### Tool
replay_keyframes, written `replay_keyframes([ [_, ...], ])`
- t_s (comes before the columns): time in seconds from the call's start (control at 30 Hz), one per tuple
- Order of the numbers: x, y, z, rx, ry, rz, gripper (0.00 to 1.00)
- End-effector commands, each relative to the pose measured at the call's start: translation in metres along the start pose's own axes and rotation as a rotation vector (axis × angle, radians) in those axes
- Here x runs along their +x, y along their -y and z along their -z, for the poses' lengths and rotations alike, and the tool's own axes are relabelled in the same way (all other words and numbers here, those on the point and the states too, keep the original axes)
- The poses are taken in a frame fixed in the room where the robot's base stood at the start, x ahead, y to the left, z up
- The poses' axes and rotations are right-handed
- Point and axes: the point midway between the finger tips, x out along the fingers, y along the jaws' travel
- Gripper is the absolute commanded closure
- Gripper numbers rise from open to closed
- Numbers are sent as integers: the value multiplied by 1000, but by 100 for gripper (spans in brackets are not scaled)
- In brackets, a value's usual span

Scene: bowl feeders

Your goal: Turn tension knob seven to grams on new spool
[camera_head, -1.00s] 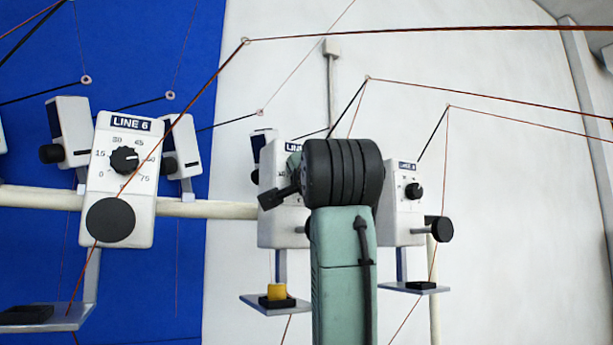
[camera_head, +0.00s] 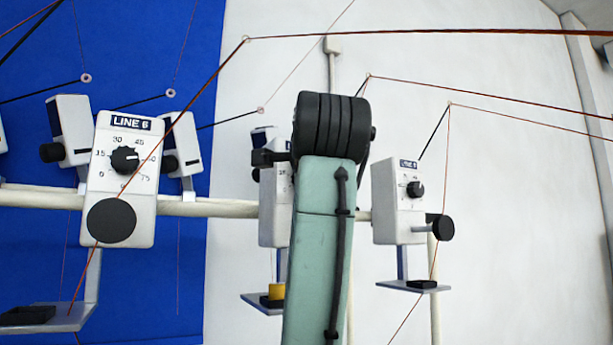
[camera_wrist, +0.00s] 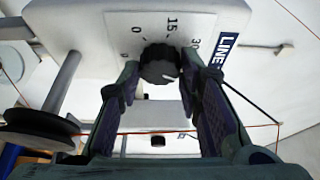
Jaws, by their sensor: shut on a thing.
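The middle feeder box (camera_head: 272,225), between the LINE 6 box and the box at right, is partly hidden by my arm in the head view; its full line number does not show. In the wrist view its white face (camera_wrist: 115,22) carries a dial with 0, 15 and 30 legible, and a black tension knob (camera_wrist: 157,66). My gripper (camera_wrist: 160,70) is shut on this knob, one finger on each side. The knob's exact setting is hard to read. A yellow spool (camera_head: 277,291) sits on the tray below this box. My gripper is hidden in the head view.
The LINE 6 box (camera_head: 121,190) stands to the left with its own knob, and another feeder box (camera_head: 398,205) stands to the right. Red threads run overhead and past the boxes. A black disc (camera_wrist: 38,128) is close at left in the wrist view.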

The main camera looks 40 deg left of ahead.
Motion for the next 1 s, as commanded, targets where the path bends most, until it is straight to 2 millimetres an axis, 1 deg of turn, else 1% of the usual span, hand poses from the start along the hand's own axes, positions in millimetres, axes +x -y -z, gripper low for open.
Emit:
replay_keyframes([
  [0.27,0,0,1,1,-1,1,96],
  [0.3,0,0,1,1,-1,1,66],
  [0.57,0,0,0,0,-1,1,49],
  [0.6,0,0,0,0,-1,1,48],
  [0.87,0,0,0,-1,0,0,48],
  [1.0,-9,0,0,-1,0,1,48],
])
